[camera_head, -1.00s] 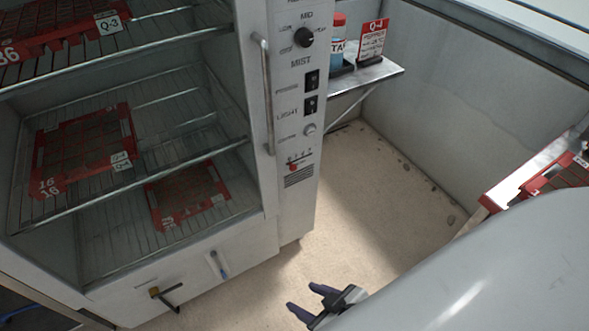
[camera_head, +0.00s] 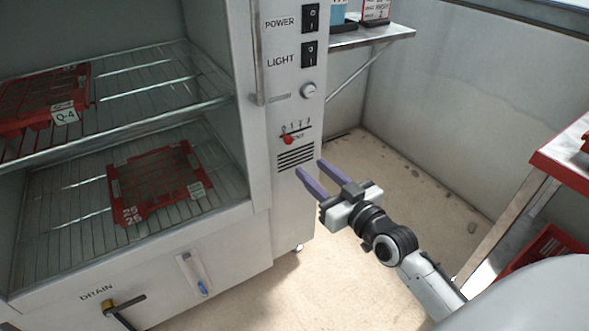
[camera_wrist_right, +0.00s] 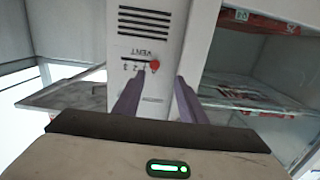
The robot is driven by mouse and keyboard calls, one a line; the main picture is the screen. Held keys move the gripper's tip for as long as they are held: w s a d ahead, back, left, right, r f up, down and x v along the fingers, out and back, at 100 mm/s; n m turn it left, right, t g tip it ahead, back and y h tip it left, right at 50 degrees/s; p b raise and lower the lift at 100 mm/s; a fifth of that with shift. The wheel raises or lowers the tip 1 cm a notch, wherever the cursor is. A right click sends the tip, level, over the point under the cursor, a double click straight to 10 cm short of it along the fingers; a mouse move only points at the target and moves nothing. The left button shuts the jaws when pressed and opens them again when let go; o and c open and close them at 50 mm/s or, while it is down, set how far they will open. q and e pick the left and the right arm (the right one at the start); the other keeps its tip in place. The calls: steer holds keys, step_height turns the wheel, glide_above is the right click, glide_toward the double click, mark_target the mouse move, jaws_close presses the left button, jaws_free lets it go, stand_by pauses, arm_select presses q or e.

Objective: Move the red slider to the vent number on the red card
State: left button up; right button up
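The red slider (camera_head: 288,140) sits near the left end of a short numbered scale on the cabinet's front panel, above the vent slots (camera_head: 296,156). In the right wrist view the panel appears upside down, with the red slider (camera_wrist_right: 155,65) at the right end of the scale beside the VENT label. My right gripper (camera_head: 311,168) is open and empty, its purple fingers pointing at the panel just below and right of the slider, apparently not touching it. The red card (camera_head: 376,12) is cut off at the top edge; its text is too small to read surely. My left gripper is out of view.
The open cabinet with wire shelves (camera_head: 215,100) and red trays (camera_head: 120,200) is at left. A vertical handle (camera_head: 258,60) stands beside the panel. A small metal shelf (camera_head: 385,36) is at upper right, and a bench (camera_head: 550,160) at far right. The floor between is clear.

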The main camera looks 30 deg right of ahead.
mark_target(291, 141)
steer(key=shift+t, duration=0.3)
steer(key=w+b, duration=0.1)
steer(key=w, duration=0.2)
steer(key=w+b, duration=0.1)
steer(key=w, duration=0.2)
steer(key=w+d+b, duration=0.1)
steer(key=w, duration=0.2)
steer(key=shift+w+r, duration=0.2)
steer(key=shift+w, duration=0.75)
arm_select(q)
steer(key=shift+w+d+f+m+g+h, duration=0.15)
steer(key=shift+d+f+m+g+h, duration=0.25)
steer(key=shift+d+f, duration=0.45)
arm_select(e)
steer(key=shift+c, duration=0.5)
jaws_close()
steer(key=shift+d, duration=0.1)
